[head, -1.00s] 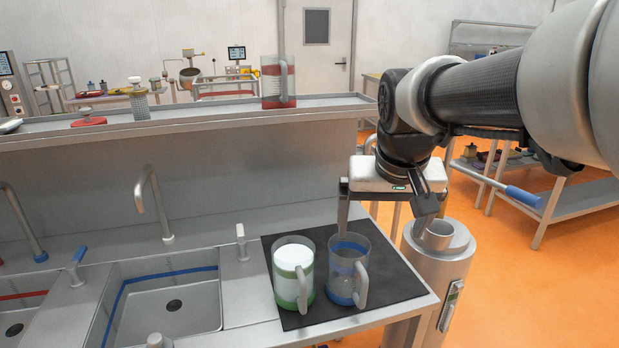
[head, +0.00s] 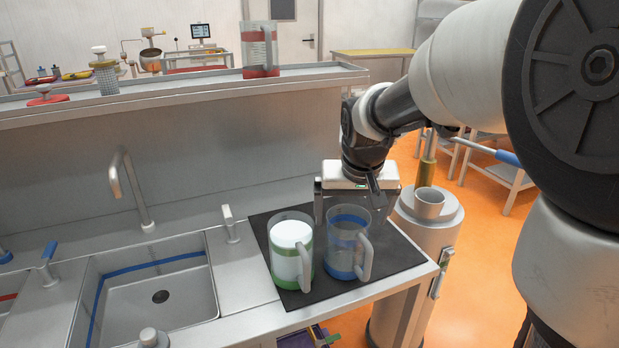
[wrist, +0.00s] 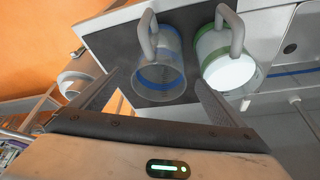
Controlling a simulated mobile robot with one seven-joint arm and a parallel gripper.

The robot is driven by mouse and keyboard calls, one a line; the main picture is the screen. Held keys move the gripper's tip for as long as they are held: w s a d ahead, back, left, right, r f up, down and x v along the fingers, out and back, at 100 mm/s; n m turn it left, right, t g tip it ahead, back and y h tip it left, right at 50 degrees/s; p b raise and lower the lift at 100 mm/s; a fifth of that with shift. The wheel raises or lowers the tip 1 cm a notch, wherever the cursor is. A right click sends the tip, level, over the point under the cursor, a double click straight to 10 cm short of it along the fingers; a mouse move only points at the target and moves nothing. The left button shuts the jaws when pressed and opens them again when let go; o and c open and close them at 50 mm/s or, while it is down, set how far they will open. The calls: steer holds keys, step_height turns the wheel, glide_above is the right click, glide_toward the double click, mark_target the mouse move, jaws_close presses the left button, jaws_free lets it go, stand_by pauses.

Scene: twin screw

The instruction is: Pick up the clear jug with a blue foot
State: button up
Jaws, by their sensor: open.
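The clear jug with a blue foot (head: 343,250) stands upright on a black mat (head: 392,258) at the counter's right end. It has a blue band near its rim and a grey handle on its front right side. My gripper (head: 347,212) is open and empty just behind and above the jug. In the wrist view my gripper (wrist: 155,88) has its fingers spread, and the jug (wrist: 160,75) shows beyond them, roughly in line with the gap. I cannot tell whether either finger touches the jug.
A green-footed jug with white contents (head: 291,250) stands close left of the blue-footed jug. A red-banded jug (head: 259,50) stands on the back shelf (head: 180,88). A sink (head: 160,295) lies left, and a grey pillar with a cup (head: 430,205) stands beyond the counter's right edge.

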mark_target(352, 250)
steer(key=b+x, duration=0.1)
steer(key=x, duration=0.6)
steer(key=shift+w+f, duration=0.2)
steer(key=shift+f, duration=0.15)
steer(key=shift+r, duration=0.1)
steer(key=c, duration=1.2)
